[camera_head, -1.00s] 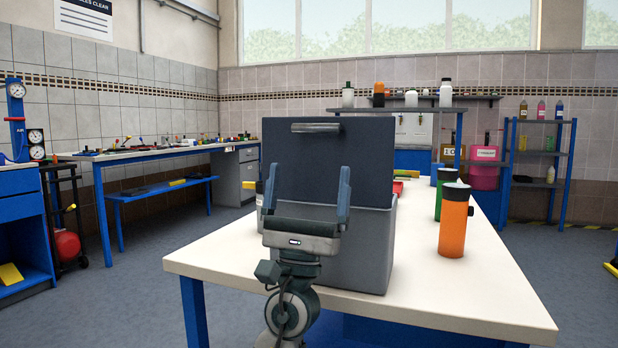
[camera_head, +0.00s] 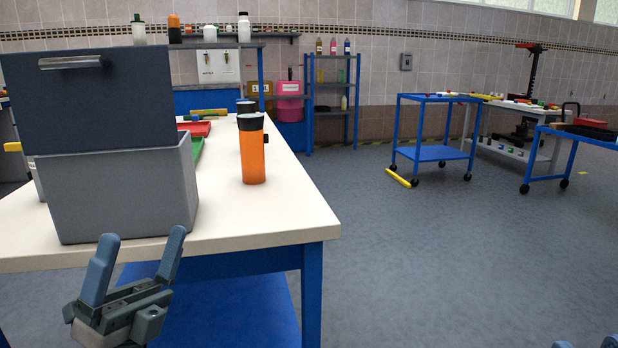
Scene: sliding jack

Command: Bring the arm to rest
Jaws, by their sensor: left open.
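My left gripper (camera_head: 142,238) is at the lower left of the head view, in front of the table's near edge and below the grey box. Its two blue-grey fingers stand apart and point up, with nothing between them. At the bottom right edge, only blue-grey tips of my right gripper (camera_head: 587,343) show; the rest is out of the picture. The grey box (camera_head: 120,195) with a dark upright lid (camera_head: 90,100) stands on the white table (camera_head: 270,215), apart from the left gripper.
An orange bottle (camera_head: 252,155) with a dark cap stands right of the box. Red (camera_head: 196,129) and green trays lie behind. Open floor (camera_head: 430,260) lies right of the table. A blue cart (camera_head: 435,152) and shelf rack (camera_head: 333,100) stand farther back.

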